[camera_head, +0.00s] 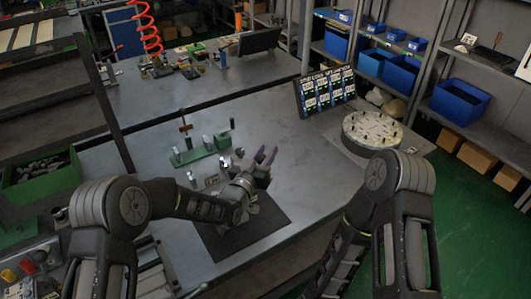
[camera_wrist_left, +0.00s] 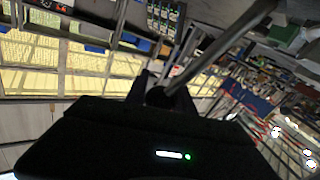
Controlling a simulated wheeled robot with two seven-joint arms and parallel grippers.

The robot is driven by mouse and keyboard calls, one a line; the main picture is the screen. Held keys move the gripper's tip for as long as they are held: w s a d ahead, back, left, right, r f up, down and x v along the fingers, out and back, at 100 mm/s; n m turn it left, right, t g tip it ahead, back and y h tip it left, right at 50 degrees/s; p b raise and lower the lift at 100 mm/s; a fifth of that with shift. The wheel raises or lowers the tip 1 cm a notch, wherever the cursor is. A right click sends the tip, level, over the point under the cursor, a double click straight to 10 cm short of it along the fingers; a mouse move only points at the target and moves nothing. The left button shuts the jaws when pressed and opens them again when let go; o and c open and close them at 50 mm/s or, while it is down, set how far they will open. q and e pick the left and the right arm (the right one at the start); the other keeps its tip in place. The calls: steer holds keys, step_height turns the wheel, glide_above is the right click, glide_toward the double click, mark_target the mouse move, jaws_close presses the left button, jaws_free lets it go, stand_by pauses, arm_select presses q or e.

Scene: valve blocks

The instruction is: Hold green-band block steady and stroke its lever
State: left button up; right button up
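My left gripper (camera_head: 265,155) is raised over the dark mat in the head view, right of the green fixture. Its two fingers stand apart, with no block clearly seen between them. In the left wrist view its dark fingers (camera_wrist_left: 163,88) show, with a grey rod crossing beyond them; I cannot tell what the rod is. A green fixture (camera_head: 197,153) with small metal posts and a red-topped upright stands left of the gripper. Small metal pieces (camera_head: 192,179) stand in front of it. I cannot make out which piece is the green-band block or its lever. My right gripper is not in view.
A dark mat (camera_head: 240,236) lies at the table's front. A round white-topped turntable (camera_head: 372,130) stands at right, near a tilted label panel (camera_head: 326,91). A green bin (camera_head: 42,181) is at left. The grey tabletop (camera_head: 305,160) right of the gripper is clear.

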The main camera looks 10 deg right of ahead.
arm_select(q)
steer(key=o, duration=0.5)
steer(key=v, duration=1.2)
